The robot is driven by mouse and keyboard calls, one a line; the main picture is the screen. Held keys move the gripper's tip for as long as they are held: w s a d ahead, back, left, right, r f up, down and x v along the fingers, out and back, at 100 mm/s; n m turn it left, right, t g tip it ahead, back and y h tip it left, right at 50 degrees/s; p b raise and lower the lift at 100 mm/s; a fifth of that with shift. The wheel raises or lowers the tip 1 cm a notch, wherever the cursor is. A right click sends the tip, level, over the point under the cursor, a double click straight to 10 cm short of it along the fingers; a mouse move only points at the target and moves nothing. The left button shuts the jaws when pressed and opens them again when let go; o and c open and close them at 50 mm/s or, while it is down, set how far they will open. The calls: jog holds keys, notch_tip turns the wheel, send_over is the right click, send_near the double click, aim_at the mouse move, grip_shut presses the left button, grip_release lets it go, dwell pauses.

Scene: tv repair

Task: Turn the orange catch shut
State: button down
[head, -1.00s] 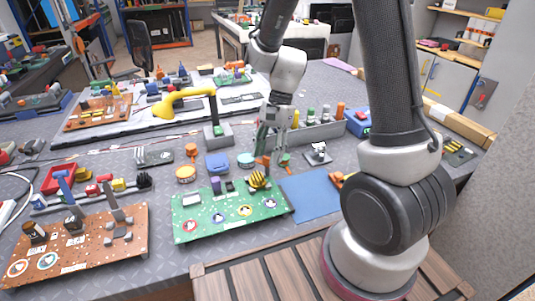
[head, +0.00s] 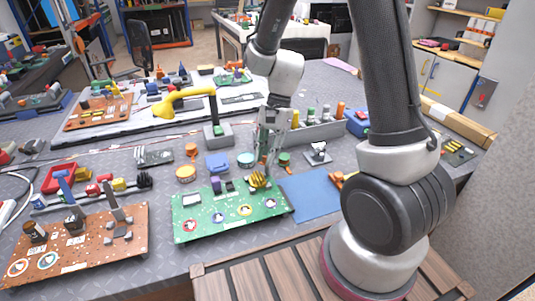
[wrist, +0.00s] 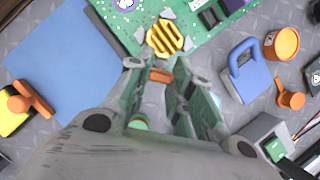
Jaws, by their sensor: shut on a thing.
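My gripper (head: 268,160) points down at the far right edge of the green circuit board (head: 205,222). In the wrist view my gripper (wrist: 161,68) has its two green-padded fingers on either side of a small orange piece (wrist: 160,76), which looks like the orange catch. It lies just beside the round yellow ribbed part (wrist: 166,39) on the board. In the head view the fingers largely hide the orange piece. Its base and exact turn angle cannot be made out.
A blue mat (head: 311,195) lies right of the board, with an orange-handled yellow item (wrist: 15,110) beside it. A blue container (head: 217,162), an orange tub (head: 186,173) and a teal round part (head: 246,159) stand left of my gripper. A grey rack (head: 318,132) is behind.

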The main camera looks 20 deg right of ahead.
jog(key=n+g+h, duration=0.1)
jog(key=n, duration=0.3)
jog(key=shift+a, duration=0.15)
jog(key=n+h, duration=0.1)
jog(key=n, duration=0.1)
jog(key=n+h, duration=0.1)
jog(key=n, duration=0.2)
jog(key=shift+a+g, duration=0.1)
jog(key=shift+g, duration=0.3)
jog(key=n+h, duration=0.1)
jog(key=n, duration=0.3)
jog(key=shift+a+h, duration=0.15)
jog(key=shift+h, duration=0.25)
jog(key=shift+s+n+t+h, duration=0.1)
jog(key=shift+n+t+h, duration=0.2)
jog(key=shift+n, duration=0.75)
jog(key=shift+s+n+t+h, duration=0.1)
jog(key=shift+n+t+h, duration=0.15)
jog(key=shift+n, duration=0.8)
jog(key=c, duration=1.3)
grip_release()
jog(key=shift+o, duration=0.2)
